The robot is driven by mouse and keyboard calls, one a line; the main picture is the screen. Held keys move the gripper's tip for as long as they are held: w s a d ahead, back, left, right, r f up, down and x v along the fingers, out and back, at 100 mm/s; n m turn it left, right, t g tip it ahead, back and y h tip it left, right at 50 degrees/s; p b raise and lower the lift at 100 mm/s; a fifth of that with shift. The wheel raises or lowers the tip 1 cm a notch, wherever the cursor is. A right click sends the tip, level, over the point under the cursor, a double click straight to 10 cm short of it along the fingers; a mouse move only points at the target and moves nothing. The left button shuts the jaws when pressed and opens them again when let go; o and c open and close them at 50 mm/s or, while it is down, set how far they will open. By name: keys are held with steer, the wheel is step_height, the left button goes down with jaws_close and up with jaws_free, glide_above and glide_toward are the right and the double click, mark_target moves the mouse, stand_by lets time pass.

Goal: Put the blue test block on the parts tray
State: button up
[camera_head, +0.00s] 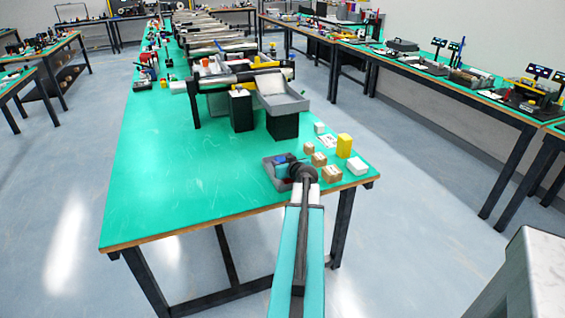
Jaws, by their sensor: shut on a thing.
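My gripper (287,165) is at the near right corner of the green table, at the end of my teal arm. It is shut on the blue test block (281,159), which shows as a small blue patch at its far left side. A dark grey tray (268,173), which looks like the parts tray, lies on the table just under and left of the gripper. My gripper and wrist hide part of the tray. I cannot tell whether the block touches the tray or is above it.
Small cardboard boxes (332,174), a yellow box (344,146) and a white box (357,166) stand close right of the gripper. A mini conveyor with a grey chute (285,103) stands behind. The table's left part (165,190) is clear.

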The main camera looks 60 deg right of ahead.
steer(key=shift+f+b, duration=0.25)
steer(key=shift+b, duration=0.1)
steer(key=o, duration=1.1)
steer(key=shift+r+p, duration=0.35)
steer(key=shift+p, duration=0.1)
steer(key=shift+s+a, duration=0.3)
steer(key=shift+s, duration=0.05)
steer(key=b+v, duration=0.1)
steer(key=v, duration=0.8)
steer(key=shift+r, duration=0.25)
steer(key=shift+s+a+r+p, duration=0.2)
steer(key=shift+s+a+p, duration=0.05)
steer(key=shift+s+p, duration=0.25)
steer(key=shift+s+d, duration=0.15)
